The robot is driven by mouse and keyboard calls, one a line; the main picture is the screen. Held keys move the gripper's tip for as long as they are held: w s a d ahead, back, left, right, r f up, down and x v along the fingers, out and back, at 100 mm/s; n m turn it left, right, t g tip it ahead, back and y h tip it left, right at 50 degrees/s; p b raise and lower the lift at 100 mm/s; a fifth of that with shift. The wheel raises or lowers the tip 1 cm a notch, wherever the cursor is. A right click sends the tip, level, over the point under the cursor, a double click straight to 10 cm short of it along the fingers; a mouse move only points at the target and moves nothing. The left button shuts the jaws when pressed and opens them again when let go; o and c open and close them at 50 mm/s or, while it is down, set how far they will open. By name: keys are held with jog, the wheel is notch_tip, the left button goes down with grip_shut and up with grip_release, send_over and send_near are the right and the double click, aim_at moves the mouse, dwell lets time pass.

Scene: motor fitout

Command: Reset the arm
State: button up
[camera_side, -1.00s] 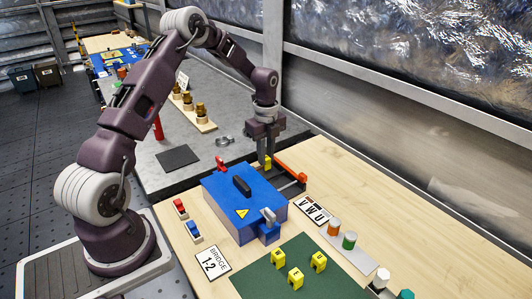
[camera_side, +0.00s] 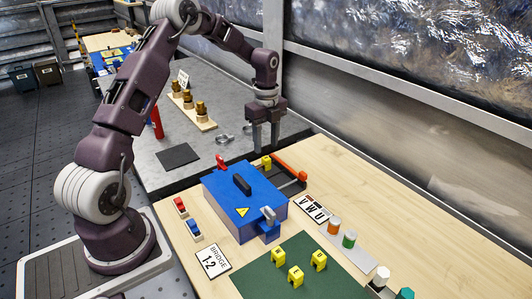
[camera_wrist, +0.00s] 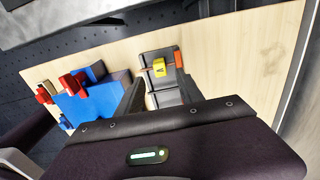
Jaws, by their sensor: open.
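My gripper (camera_side: 264,148) is open and empty, hanging above the dark tray (camera_side: 287,182) behind the blue box (camera_side: 240,212). In the wrist view its two fingers (camera_wrist: 160,95) show apart. A yellow block (camera_side: 267,163) with a dark mark stands in the tray, below the fingertips and apart from them. It also shows between the fingers in the wrist view (camera_wrist: 159,67). The blue box has a black handle, a yellow warning triangle, a red lever (camera_side: 221,163) and a grey lever (camera_side: 268,216).
Several yellow blocks stand on a green mat (camera_side: 325,283) at the front. Coloured cylinders stand along the right. Red and blue switches (camera_side: 193,228) sit left of the box. A wooden rack (camera_side: 196,117) stands on the grey bench behind. The space above the box is clear.

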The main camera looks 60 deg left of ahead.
notch_tip(320, 180, up, 2)
dwell(0.4)
jog(key=s+d+r+n+t+y, duration=0.1)
jog(key=s+d+r+n, duration=0.4)
jog(key=r, duration=0.3)
jog(key=s+d+r+n+t, duration=0.1)
jog(key=s+d+r+n, duration=0.1)
jog(key=s+d+r, duration=0.35)
jog(key=s+d+r+n+t, duration=0.1)
jog(key=s+d+n, duration=0.2)
jog(key=s, duration=0.3)
jog(key=s+d+r+n+t, duration=0.1)
jog(key=s+d+n, duration=0.2)
jog(key=s, duration=0.3)
jog(key=s+d+r+n+t+h, duration=0.1)
jog(key=s+d+r+n, duration=0.1)
jog(key=s+n, duration=0.3)
jog(key=shift+s+d+t, duration=0.3)
jog(key=shift+s+d, duration=0.5)
jog(key=shift+d, duration=0.05)
